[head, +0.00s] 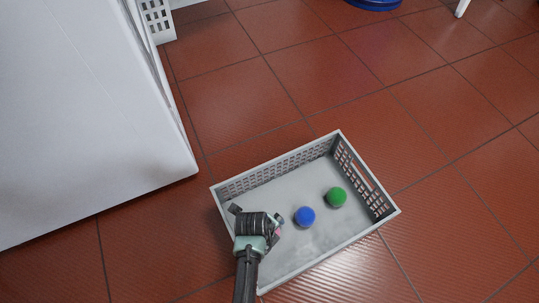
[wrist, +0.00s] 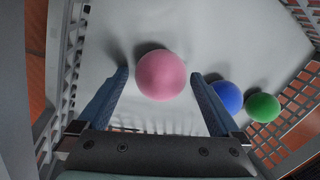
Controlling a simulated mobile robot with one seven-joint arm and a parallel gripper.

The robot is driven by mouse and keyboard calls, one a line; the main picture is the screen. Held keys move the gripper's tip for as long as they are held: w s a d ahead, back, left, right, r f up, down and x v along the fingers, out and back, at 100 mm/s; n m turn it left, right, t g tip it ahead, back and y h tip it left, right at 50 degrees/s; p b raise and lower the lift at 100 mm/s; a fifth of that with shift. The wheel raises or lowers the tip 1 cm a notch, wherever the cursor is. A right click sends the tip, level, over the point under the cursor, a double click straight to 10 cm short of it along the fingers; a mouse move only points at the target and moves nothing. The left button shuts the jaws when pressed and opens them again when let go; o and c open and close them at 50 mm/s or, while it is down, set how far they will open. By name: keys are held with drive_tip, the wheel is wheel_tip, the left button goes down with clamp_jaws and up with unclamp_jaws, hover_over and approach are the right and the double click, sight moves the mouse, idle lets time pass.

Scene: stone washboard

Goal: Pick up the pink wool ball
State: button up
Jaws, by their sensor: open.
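The pink wool ball (wrist: 161,75) lies on the crate floor in the wrist view, just ahead of and between the fingertips. In the head view only a sliver of it (head: 279,226) shows beside my gripper, which hides the rest. My gripper (wrist: 160,80) is open, with one blue-grey finger on each side of the ball. I cannot tell whether either finger touches it. In the head view my gripper (head: 256,217) reaches down into the left part of the grey crate (head: 330,262).
A blue ball (head: 304,216) and a green ball (head: 336,197) lie in the crate to the right. The crate's perforated walls (head: 365,180) surround them. A white cabinet (head: 85,110) stands at the left. Red tiled floor (head: 320,75) is free beyond the crate.

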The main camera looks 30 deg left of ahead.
drive_tip(key=shift+c, duration=0.3)
drive_tip(key=c, duration=1.2)
